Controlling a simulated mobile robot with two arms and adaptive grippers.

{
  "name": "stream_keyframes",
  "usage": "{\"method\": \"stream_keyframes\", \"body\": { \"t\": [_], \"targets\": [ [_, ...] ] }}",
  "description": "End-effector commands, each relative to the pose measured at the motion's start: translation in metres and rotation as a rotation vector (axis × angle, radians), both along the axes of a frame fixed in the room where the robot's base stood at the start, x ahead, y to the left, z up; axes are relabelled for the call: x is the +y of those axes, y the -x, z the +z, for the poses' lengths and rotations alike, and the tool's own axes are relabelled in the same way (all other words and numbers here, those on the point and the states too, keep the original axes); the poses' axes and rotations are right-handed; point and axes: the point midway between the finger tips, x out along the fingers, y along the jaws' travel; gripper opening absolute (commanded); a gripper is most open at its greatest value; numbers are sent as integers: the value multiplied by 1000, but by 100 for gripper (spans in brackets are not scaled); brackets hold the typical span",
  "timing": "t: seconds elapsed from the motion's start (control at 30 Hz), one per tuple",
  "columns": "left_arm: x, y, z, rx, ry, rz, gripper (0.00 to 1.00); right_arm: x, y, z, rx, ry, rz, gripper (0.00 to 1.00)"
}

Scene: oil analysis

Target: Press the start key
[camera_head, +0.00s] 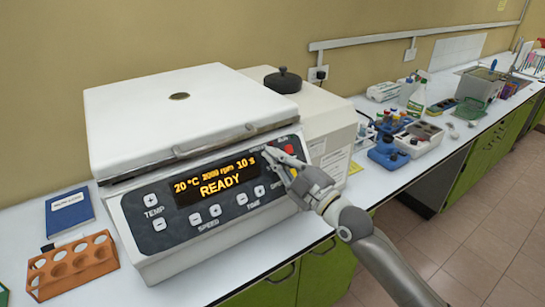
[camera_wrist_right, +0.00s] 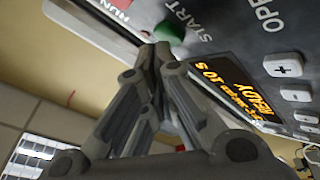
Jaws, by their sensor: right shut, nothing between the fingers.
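The white centrifuge (camera_head: 185,115) stands on the bench with its lid down. Its dark front panel has a display (camera_head: 216,180) reading 20 °C, 2000 rpm, 10 s and READY. In the right wrist view, the green start key (camera_wrist_right: 168,36) shows beside the word START, partly behind my fingertips. My right gripper (camera_head: 270,155) is shut and empty, its fingertips at the upper right of the panel. It also shows in the right wrist view (camera_wrist_right: 155,55), its tips right at the green key. I cannot tell whether they touch it. My left gripper is not in view.
A red key or lamp (camera_head: 289,150) is beside the gripper. Plus and minus keys line the panel's lower part. An orange tube rack (camera_head: 72,268) and a blue book (camera_head: 70,212) lie at left. A blue device (camera_head: 388,155) and other labware stand farther right.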

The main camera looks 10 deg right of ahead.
Motion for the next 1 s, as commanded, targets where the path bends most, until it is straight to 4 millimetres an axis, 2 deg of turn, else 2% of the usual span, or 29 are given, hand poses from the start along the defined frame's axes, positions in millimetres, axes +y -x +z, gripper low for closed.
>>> {"method": "stream_keyframes", "body": {
  "t": [1.0],
  "targets": [
    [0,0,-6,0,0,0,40,2,-7,-4,-1,-1,0,0]
  ]
}}
